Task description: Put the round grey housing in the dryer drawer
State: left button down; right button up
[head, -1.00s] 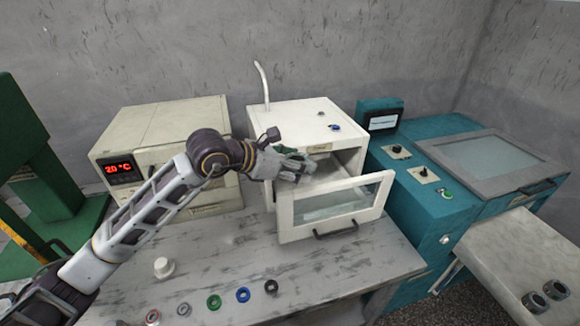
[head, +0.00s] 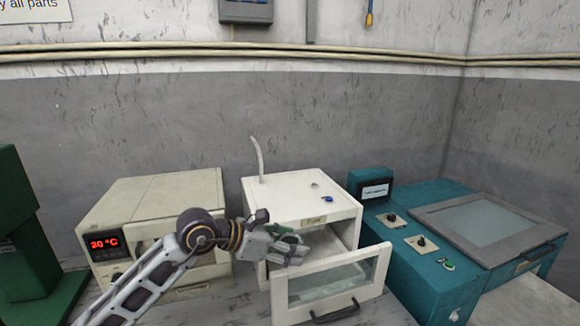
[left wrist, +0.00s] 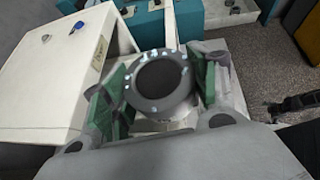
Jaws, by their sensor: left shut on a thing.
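The round grey housing (left wrist: 160,82) is a dark grey ring with light bolt spots, held between the green-padded fingers of my left gripper (left wrist: 158,88) in the left wrist view. In the head view my left gripper (head: 287,248) is at the opening of the white dryer (head: 300,197), above its pulled-out drawer (head: 333,287). The drawer has a glazed front panel and a dark handle. The housing is mostly hidden by the fingers in the head view. I cannot tell whether it touches the drawer floor.
A beige oven (head: 155,210) with a red display stands left of the dryer. A teal machine (head: 430,260) with knobs and a grey-framed lid stands close on the right. A green machine (head: 25,235) is at the far left. The dryer's top edge is close to my gripper.

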pick_arm(q)
jog(key=shift+s+f+m+g, duration=0.1)
jog(key=shift+s+m+g, duration=0.2)
jog(key=shift+m, duration=0.1)
jog(key=shift+s+a+g+h, duration=0.1)
jog(key=shift+g+h, duration=0.2)
jog(key=a+r+m+g, duration=0.1)
jog(key=a+r+m, duration=0.1)
jog(key=a+r, duration=0.45)
jog(key=a+f+n+t, duration=0.3)
jog(key=a, duration=0.7)
jog(key=s+a+f+y, duration=0.1)
jog(key=s+a+f, duration=0.1)
jog(key=f, duration=0.6)
jog(key=s+a+f+n+t, duration=0.1)
jog(key=s+a+f, duration=0.1)
jog(key=f, duration=0.6)
jog(key=shift+s+a+f+n+y, duration=0.2)
jog(key=shift+s+a+n+y, duration=0.15)
jog(key=shift+s, duration=0.5)
pick_arm(e)
jog(key=shift+s, duration=0.95)
jog(key=shift+w, duration=0.2)
